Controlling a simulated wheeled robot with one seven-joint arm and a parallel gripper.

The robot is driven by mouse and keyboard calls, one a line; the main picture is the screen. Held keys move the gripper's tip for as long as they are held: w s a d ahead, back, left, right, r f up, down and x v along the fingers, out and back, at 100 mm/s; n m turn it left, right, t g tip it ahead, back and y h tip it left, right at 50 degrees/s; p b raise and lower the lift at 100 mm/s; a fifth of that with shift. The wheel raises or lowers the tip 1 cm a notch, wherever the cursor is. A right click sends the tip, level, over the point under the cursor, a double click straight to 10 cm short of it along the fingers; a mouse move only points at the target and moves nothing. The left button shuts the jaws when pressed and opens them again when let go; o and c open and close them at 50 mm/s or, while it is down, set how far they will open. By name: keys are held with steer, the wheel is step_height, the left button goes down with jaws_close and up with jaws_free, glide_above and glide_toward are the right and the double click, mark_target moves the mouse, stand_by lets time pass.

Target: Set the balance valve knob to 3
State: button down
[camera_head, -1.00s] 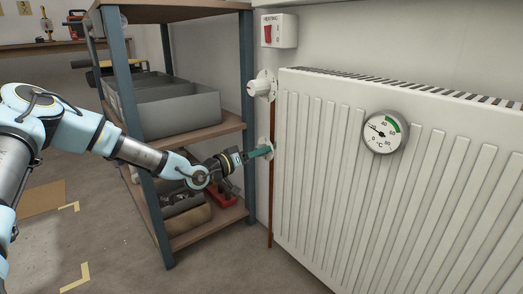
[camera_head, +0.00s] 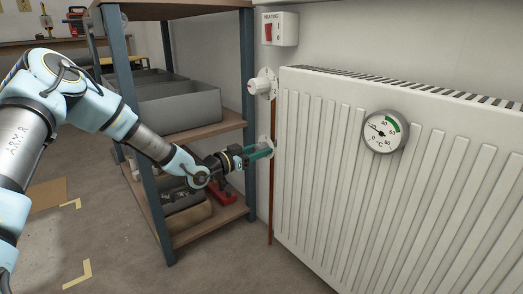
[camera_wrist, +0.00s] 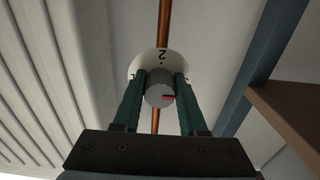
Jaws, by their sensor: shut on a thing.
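The balance valve knob (camera_wrist: 159,96) is a small grey round knob with a red mark near its right edge in the wrist view. Behind it is a white round dial plate (camera_wrist: 147,62) with an upside-down 2 and a dot at its top; other numbers are hidden or unreadable. My gripper (camera_wrist: 160,78) has its two green fingers on either side of the knob, shut on it.
A copper pipe (camera_head: 270,215) runs down behind the dial plate. Above is another white valve (camera_head: 262,86) and a heating switch box (camera_head: 280,29). The radiator (camera_head: 330,170) with a gauge (camera_head: 385,131) stands right. A shelf rack post (camera_head: 250,100) is close left of my gripper.

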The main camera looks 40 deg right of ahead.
stand_by(0.3)
steer(key=shift+c, duration=2.2)
jaws_free()
steer(key=a+p, duration=0.3)
steer(key=a, duration=0.8)
steer(key=shift+w, duration=0.3)
